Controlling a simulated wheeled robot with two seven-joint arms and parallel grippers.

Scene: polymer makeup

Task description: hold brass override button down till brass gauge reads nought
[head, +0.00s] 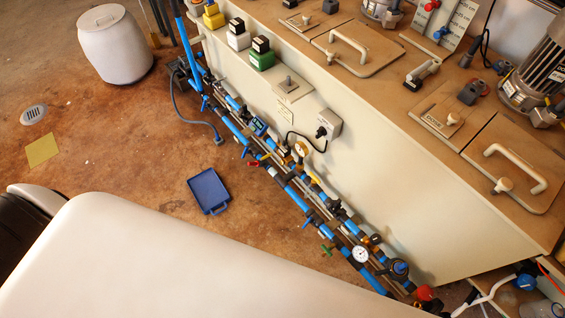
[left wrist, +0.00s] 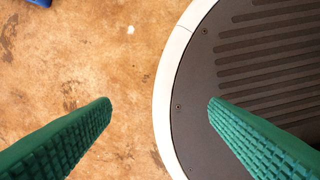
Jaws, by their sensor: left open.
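A round gauge with a brass-coloured rim (head: 301,149) sits on the blue pipe run along the foot of the cream cabinet, in the middle of the head view. Its reading is too small to make out. A second round gauge (head: 360,254), white-faced with a darker rim, stands further down the run. I cannot pick out the brass override button for certain among the small fittings. My left gripper (left wrist: 160,104) shows only in the left wrist view, its green ribbed fingers wide apart and empty above the floor. My right gripper is in neither view.
The pipe run has several valves and handles, including a red knob (head: 425,292). The cabinet (head: 385,205) stands right behind it. A blue tray (head: 208,191) lies on the brown floor. A white barrel (head: 115,45) stands at back left. The floor between is mostly clear.

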